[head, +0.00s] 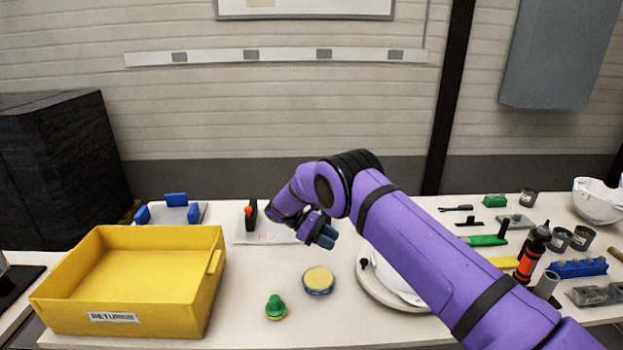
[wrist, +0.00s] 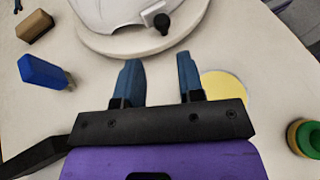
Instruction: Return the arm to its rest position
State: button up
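My purple arm reaches in from the lower right in the head view. It bends at a black-banded joint above the table. My gripper (head: 322,236) hangs over the middle of the table in the head view. In the wrist view my gripper (wrist: 157,82) has two blue fingers standing apart, with nothing between them. A white helmet shell (wrist: 125,15) rests on a round pale stand (wrist: 140,45) ahead of the fingertips. In the head view the shell (head: 388,278) is partly hidden behind my arm.
A yellow bin (head: 215,300) labelled RETURNS stands at the left. A yellow-topped round tin (head: 319,280) and a green-knobbed item (head: 275,307) sit near the front middle. Several tools, cups and an orange-black bottle (head: 532,255) crowd the right.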

jog(key=s+d+r+m+t+y, duration=0.1)
jog(key=s+d+r+y, duration=0.15)
jog(key=r, duration=0.55)
jog(key=s+d+r+m+y, duration=0.15)
jog(key=d+r, duration=0.25)
jog(key=r, duration=0.5)
jog(key=s+d+r+m+t+y, duration=0.1)
jog(key=d+r+m+y, duration=0.15)
jog(key=r, duration=0.55)
jog(key=s+d+r+m+t+y, duration=0.25)
jog(key=s+d+r, duration=0.55)
jog(key=s+r, duration=0.45)
jog(key=s+d+m+t+y, duration=0.1)
jog(key=s+d+m+t, duration=0.1)
jog(key=s, duration=1.1)
jog(key=s+d+r+m+t+y, duration=0.1)
jog(key=s+d+m+t+y, duration=0.1)
jog(key=s, duration=1.1)
jog(key=shift+s+d+r+m+t, duration=0.3)
jog(key=shift+d+m+t, duration=0.2)
jog(key=shift+m+t, duration=0.5)
